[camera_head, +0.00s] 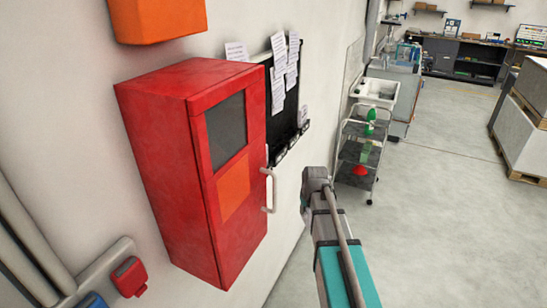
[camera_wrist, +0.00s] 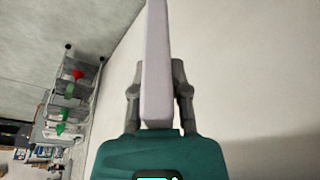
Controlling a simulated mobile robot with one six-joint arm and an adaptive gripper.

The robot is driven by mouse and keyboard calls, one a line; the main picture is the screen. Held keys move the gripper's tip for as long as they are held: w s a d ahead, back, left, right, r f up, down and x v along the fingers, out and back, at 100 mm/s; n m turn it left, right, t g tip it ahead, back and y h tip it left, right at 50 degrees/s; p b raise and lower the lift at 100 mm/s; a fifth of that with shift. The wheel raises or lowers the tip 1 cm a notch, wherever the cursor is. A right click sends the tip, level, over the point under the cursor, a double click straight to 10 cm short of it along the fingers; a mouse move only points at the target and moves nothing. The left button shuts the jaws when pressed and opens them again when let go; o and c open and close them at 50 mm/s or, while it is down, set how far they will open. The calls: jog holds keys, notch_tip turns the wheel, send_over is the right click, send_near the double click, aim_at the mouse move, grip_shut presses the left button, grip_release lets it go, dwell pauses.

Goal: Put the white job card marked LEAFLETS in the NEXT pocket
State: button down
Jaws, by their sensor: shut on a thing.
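My gripper (camera_wrist: 158,80) is shut on a pale, slab-like thing in the wrist view. It looks like the white job card (camera_wrist: 157,45) seen edge-on, running up out of the frame; no lettering shows on it. In the head view my arm reaches up from the bottom, and its wrist hides the fingers and what they hold. A black wall board (camera_head: 291,103) hangs beyond the red cabinet, with several white papers (camera_head: 279,72) on it and small holders along its lower edge. No pocket label can be read, so I cannot tell which one is NEXT.
The red wall cabinet (camera_head: 158,170), with a pale handle (camera_head: 270,190), juts out left of my arm and partly hides the board. A wheeled trolley (camera_head: 357,153) stands beyond my arm; it also shows in the wrist view (camera_wrist: 75,85).

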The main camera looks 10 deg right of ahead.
jog(key=shift+w+a, duration=0.1)
jog(key=shift+a, duration=0.15)
jog(key=shift+w+r+p, duration=0.1)
jog(key=shift+r+p, duration=0.35)
jog(key=w+d+r+m+p, duration=0.2)
jog(key=w+r+p, duration=0.2)
jog(key=r+p, duration=0.7)
jog(key=w+d+r+m+h+p, duration=0.1)
jog(key=w+r+p, duration=0.4)
jog(key=r+p, duration=0.6)
jog(key=w+d+r+m+h+p, duration=0.1)
jog(key=w+d+r+m+p, duration=0.2)
jog(key=r+p, duration=0.8)
jog(key=shift+w+d+r+m+g+p, duration=0.2)
jog(key=shift+w+r+m+g+p, duration=0.1)
jog(key=shift+w+m, duration=0.75)
jog(key=shift+a+f, duration=0.1)
jog(key=a+f+b, duration=0.2)
jog(key=a, duration=0.2)
jog(key=s+a+f+b, duration=0.1)
jog(key=a+f+b, duration=0.2)
jog(key=s+a+f+b, duration=0.1)
jog(key=a+f+b, duration=0.2)
jog(key=a, duration=0.1)
jog(key=shift+s+a, duration=0.15)
jog(key=shift+a, duration=0.2)
jog(key=shift+a+f+b, duration=0.5)
jog(key=shift+a+b, duration=0.05)
